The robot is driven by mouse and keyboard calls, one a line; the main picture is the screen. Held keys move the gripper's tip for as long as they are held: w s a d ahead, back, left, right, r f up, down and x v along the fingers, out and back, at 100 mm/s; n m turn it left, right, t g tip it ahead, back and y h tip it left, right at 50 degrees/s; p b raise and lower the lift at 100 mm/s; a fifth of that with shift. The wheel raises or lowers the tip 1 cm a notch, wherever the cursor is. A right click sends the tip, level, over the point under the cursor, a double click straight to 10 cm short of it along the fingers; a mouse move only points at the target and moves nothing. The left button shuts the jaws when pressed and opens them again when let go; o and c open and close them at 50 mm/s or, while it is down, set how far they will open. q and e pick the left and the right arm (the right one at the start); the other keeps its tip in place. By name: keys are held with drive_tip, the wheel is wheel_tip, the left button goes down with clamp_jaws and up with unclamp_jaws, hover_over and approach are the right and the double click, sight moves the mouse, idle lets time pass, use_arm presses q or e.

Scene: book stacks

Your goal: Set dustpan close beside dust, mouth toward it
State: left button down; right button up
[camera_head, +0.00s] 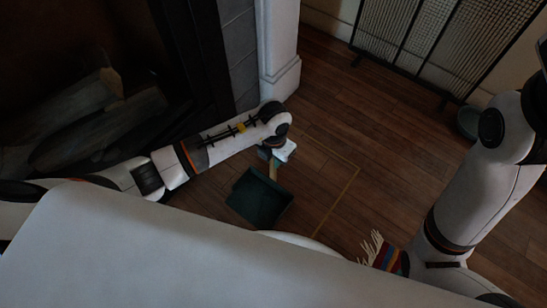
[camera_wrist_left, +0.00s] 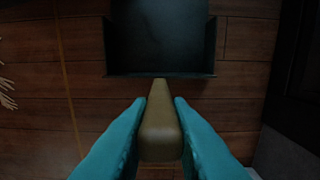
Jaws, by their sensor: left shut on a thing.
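The dark green dustpan (camera_head: 258,199) is low over or on the wooden floor; I cannot tell whether it touches. Its tan handle (camera_head: 273,170) points up toward my left gripper (camera_head: 270,155). In the left wrist view, the teal fingers of my left gripper (camera_wrist_left: 160,128) are shut on the handle (camera_wrist_left: 160,122). The pan (camera_wrist_left: 160,40) lies straight ahead, its far end cut off by the frame's top. The pan's mouth faces away from the handle, toward my body in the head view. I cannot make out any dust. My right gripper is out of sight.
A thin yellow line (camera_head: 342,197) marks the floor right of the dustpan. A fringed striped cloth-like thing (camera_head: 385,253) lies by my right arm. A fireplace with logs (camera_head: 100,125) is at left, a white pillar (camera_head: 279,50) behind, a mesh screen (camera_head: 435,45) at back right.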

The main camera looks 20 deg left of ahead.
use_arm(q)
drive_tip(key=shift+f, duration=0.1)
drive_tip(key=c, duration=1.3)
unclamp_jaws()
